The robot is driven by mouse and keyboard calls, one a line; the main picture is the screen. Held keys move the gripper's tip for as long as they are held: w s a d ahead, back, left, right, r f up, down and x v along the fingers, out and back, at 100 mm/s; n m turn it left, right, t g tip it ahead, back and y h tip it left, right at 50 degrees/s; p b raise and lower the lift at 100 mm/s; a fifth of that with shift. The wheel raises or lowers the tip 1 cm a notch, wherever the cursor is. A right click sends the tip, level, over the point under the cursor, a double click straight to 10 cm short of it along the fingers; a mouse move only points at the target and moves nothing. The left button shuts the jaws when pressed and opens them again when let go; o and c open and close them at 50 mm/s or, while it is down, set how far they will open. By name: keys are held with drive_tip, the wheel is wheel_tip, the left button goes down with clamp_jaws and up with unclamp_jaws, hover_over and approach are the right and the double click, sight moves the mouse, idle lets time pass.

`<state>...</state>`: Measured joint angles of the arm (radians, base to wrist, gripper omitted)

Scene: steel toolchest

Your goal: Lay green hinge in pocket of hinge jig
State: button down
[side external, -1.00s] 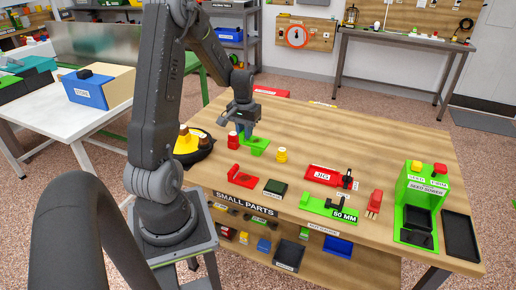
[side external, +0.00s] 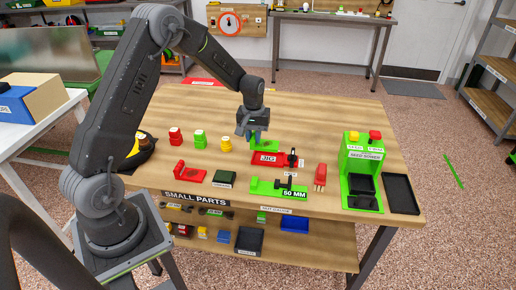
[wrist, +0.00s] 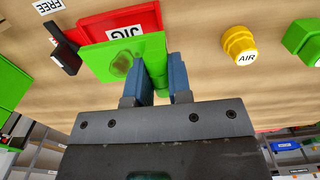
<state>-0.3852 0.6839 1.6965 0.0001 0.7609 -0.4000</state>
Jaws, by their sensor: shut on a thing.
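My gripper (side external: 252,135) is shut on the green hinge (side external: 270,144) by its barrel edge. In the wrist view the blue fingers (wrist: 164,75) pinch the barrel, and a flat green leaf (wrist: 108,62) extends left with a dark round mark on it. The red hinge jig (side external: 262,160) lies on the bench with a "JIG" label and a black clamp at its right end. In the wrist view the leaf overlaps the jig (wrist: 151,16) and hides part of it, including its pocket. I cannot tell whether hinge and jig touch.
A yellow "AIR" knob (wrist: 240,45) stands beside the jig, with green (side external: 200,138) and red (side external: 175,136) knobs further left. The black clamp (wrist: 64,47) stands up close to the leaf. A green 50 MM fixture (side external: 262,187) lies in front.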

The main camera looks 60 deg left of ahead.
sight(258, 148)
drive_tip(key=shift+w+d+f, duration=0.4)
drive_tip(key=shift+w+d, duration=0.05)
drive_tip(key=shift+w, duration=0.1)
drive_tip(key=shift+f, duration=2)
drive_tip(key=c, duration=1.1)
unclamp_jaws()
drive_tip(key=shift+f, duration=0.15)
drive_tip(key=shift+o, duration=0.2)
